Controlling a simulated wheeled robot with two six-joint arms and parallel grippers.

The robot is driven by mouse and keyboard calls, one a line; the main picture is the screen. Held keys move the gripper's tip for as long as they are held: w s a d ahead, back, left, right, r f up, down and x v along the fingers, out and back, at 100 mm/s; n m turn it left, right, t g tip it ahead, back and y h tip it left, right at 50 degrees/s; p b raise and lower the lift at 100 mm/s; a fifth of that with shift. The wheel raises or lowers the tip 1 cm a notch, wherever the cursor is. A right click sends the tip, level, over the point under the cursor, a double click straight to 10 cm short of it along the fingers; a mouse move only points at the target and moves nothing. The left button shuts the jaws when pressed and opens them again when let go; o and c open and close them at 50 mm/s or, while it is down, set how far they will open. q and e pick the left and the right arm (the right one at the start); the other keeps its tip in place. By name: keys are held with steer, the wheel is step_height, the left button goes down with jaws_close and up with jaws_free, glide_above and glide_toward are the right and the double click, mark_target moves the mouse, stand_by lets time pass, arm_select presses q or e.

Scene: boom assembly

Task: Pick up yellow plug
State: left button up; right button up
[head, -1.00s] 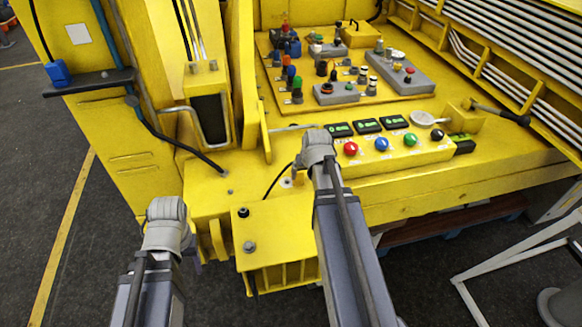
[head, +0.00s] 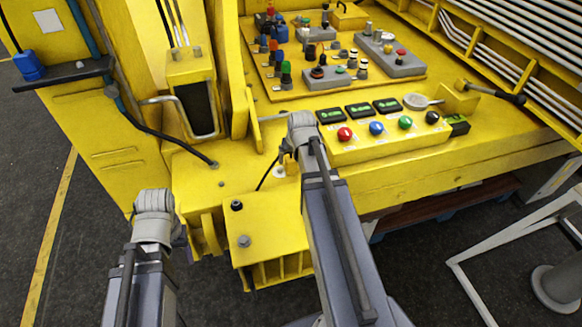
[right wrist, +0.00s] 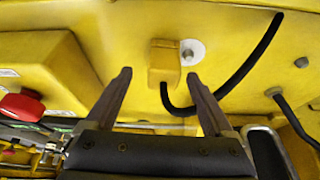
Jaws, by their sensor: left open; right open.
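The yellow plug (right wrist: 164,65) is a small yellow block with a black cable (right wrist: 246,78) curving from its lower end. It sits against the yellow surface beside a white ring with a bolt (right wrist: 190,52). In the right wrist view my right gripper (right wrist: 158,76) is open and empty. Its fingertips lie on either side of the plug's lower end in the picture; whether they are at its depth I cannot tell. In the head view my right arm hides the plug, and the right gripper (head: 286,149) barely shows. My left gripper (head: 180,236) is mostly hidden behind its own arm at lower left.
A yellow button panel (head: 390,145) with coloured knobs and green displays stands just right of my right arm. A board (head: 290,92) with plugs and switch boxes lies behind it. A bent grey handle (head: 165,101) and a black hose (head: 160,135) are at left.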

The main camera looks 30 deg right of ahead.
mark_target(290, 161)
steer(key=b+x, duration=0.4)
steer(key=x, duration=0.1)
steer(key=shift+w+a, duration=0.15)
steer(key=shift+w, duration=0.25)
steer(key=shift+r, duration=0.1)
jaws_close()
stand_by(0.4)
